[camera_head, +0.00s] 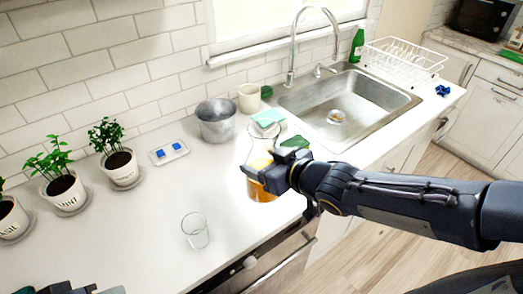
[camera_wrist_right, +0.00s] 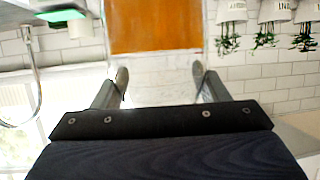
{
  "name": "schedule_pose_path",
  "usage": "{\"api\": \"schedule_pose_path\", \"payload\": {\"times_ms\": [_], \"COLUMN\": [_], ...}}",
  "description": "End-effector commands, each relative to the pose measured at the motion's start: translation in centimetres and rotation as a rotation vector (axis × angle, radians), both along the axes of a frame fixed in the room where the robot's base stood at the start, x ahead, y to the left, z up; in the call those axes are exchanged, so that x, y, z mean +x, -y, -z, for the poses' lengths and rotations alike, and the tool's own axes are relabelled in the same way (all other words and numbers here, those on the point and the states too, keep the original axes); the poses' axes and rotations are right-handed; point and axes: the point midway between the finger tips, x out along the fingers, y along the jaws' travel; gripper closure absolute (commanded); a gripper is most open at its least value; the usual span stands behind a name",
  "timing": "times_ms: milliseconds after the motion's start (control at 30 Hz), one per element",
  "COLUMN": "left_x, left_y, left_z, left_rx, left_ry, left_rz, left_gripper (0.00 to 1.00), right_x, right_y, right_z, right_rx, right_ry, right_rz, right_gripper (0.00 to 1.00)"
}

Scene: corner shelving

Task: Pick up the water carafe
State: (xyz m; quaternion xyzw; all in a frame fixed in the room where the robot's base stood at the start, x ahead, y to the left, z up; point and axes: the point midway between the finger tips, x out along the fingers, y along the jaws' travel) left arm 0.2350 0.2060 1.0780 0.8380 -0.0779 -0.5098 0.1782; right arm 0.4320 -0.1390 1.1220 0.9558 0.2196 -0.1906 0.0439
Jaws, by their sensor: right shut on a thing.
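The water carafe (camera_head: 262,190) is clear glass with an orange lower part, on or just above the counter near its front edge. My right gripper (camera_head: 268,165) reaches it from the right and hides part of it. In the right wrist view, which is upside down, the carafe (camera_wrist_right: 157,30) shows between the two fingertips (camera_wrist_right: 160,76), with the orange part away from the gripper. The gripper is shut on the carafe. Dark parts of my left gripper (camera_head: 75,289) just show at the bottom left edge; its jaws cannot be made out.
An empty drinking glass (camera_head: 195,230) stands to the left of the carafe. A metal bucket (camera_head: 215,121), a cream mug (camera_head: 249,98) and the sink (camera_head: 350,105) are behind. Potted plants (camera_head: 121,168) line the wall at left. The counter between the plants and the glass is clear.

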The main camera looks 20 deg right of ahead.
Motion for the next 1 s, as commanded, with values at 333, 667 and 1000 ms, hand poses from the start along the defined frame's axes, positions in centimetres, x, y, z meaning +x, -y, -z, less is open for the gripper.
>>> {"api": "schedule_pose_path", "payload": {"times_ms": [333, 667, 1000], "left_x": [0.0, 0.0, 0.0], "left_y": [0.0, 0.0, 0.0], "left_z": [-1.8, -2.6, -2.7], "left_rx": [0.0, 0.0, 0.0], "left_ry": [0.0, 0.0, 0.0], "left_rz": [0.0, 0.0, 0.0], "left_gripper": [0.64, 0.64, 0.64], "right_x": [-3.0, -4.6, -5.1], "right_y": [-0.4, -0.6, -0.6], "right_z": [-1.8, -2.4, -2.5], "right_rx": [0.001, 0.002, 0.003], "right_ry": [0.008, 0.007, 0.007], "right_rz": [-0.001, 0.0, -0.001], "right_gripper": [0.87, 0.87, 0.87]}}
